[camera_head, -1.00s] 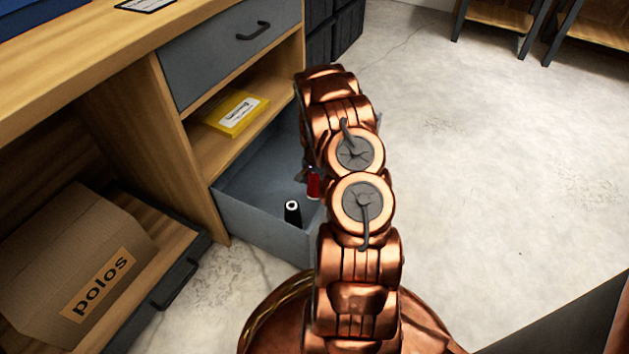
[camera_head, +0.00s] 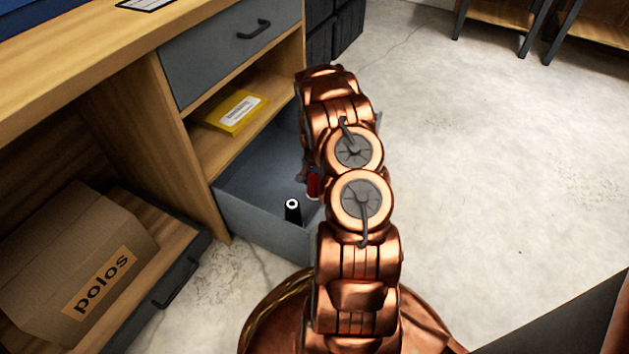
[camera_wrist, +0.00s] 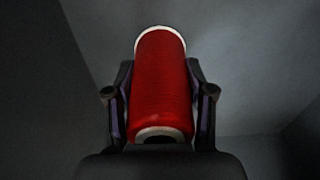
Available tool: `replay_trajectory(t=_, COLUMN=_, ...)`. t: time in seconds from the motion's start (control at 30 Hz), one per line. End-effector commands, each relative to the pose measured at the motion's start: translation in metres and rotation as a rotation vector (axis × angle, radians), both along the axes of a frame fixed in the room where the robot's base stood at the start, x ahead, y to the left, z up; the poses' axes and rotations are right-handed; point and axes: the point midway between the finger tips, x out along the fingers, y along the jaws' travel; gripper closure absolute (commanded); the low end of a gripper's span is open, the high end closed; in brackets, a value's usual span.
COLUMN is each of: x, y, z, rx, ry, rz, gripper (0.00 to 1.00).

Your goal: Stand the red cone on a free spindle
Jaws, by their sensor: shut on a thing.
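The red cone (camera_wrist: 160,85) fills the middle of the wrist view, between the two fingers of my gripper (camera_wrist: 160,100). My gripper is shut on it. In the head view only a sliver of the red cone (camera_head: 314,186) shows beside my arm, over the open grey drawer (camera_head: 250,222). My arm hides most of my gripper and part of the drawer there. Whether the cone touches the drawer floor cannot be told. No spindle shows in either view.
A black cone (camera_head: 293,211) stands upright in the drawer, near its front wall. A yellow packet (camera_head: 236,109) lies on the shelf above. A cardboard box marked polos (camera_head: 80,262) sits at the lower left. Open concrete floor (camera_head: 480,170) lies to the right.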

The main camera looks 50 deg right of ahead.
Motion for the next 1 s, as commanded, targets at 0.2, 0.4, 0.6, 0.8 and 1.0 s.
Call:
replay_trajectory(t=0.2, x=0.0, y=0.0, z=0.001, rx=-0.001, ry=-0.001, rz=0.0, gripper=0.34)
replay_trajectory(t=0.4, x=0.0, y=0.0, z=0.001, rx=-0.001, ry=0.0, rz=0.0, gripper=0.17)
replay_trajectory(t=0.6, x=0.0, y=0.0, z=0.0, rx=-0.001, ry=0.0, rz=0.0, gripper=0.17)
replay_trajectory(t=0.8, x=0.001, y=-0.001, z=0.004, rx=-0.002, ry=-0.002, rz=0.0, gripper=0.17)
replay_trajectory(t=1.0, x=0.001, y=-0.001, z=0.018, rx=-0.004, ry=-0.002, rz=0.0, gripper=0.17)
